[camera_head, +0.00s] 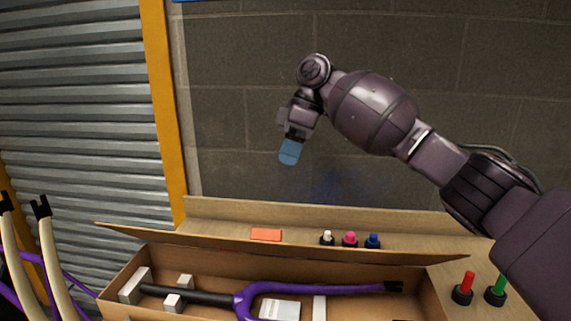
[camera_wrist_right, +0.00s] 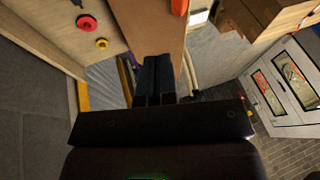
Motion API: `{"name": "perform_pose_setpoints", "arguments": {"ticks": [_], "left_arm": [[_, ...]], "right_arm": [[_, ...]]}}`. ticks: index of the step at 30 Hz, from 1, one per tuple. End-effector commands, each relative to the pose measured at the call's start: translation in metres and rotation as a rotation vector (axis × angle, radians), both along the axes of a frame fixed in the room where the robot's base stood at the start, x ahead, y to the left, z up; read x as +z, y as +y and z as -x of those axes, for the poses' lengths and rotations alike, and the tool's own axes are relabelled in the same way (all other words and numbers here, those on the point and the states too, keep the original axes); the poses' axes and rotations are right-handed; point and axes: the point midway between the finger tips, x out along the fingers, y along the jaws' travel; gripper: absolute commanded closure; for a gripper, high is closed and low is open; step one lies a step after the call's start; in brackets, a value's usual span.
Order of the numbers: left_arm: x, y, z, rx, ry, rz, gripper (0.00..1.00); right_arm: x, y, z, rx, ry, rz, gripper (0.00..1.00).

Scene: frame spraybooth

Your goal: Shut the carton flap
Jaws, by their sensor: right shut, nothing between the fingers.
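The long brown carton (camera_head: 225,262) lies open on the bench at the bottom of the head view. Its long flap (camera_head: 200,239) stands out from the back edge, tilted open. Inside lie a purple fork (camera_head: 330,289) with a black steerer tube and several pale blocks. My right gripper (camera_head: 289,152) points down with blue fingertips, shut and empty, in the air above and behind the flap. In the right wrist view, its dark fingers (camera_wrist_right: 158,80) are together, in front of a brown panel that may be the flap. My left gripper is not in view.
An orange block (camera_head: 266,235) and white, pink and blue capped items (camera_head: 350,240) stand on the bench behind the carton. Red (camera_head: 463,288) and green (camera_head: 496,290) ones stand at its right. A block wall (camera_head: 240,90) is behind. Purple tubes and pale fork legs (camera_head: 50,255) stand at left.

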Motion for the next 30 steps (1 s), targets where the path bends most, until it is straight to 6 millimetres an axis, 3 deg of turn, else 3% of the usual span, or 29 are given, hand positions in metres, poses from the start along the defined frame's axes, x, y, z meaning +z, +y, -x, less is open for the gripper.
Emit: {"name": "perform_pose_setpoints", "arguments": {"ticks": [14,21,30], "left_arm": [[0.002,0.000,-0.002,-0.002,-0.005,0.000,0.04],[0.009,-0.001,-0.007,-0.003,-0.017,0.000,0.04],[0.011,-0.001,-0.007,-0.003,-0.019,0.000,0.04]], "right_arm": [[-0.076,0.030,0.019,0.002,0.002,0.001,1.00],[-0.093,0.033,0.040,0.002,-0.001,0.000,1.00],[-0.100,0.035,0.048,0.000,0.000,0.000,1.00]]}}
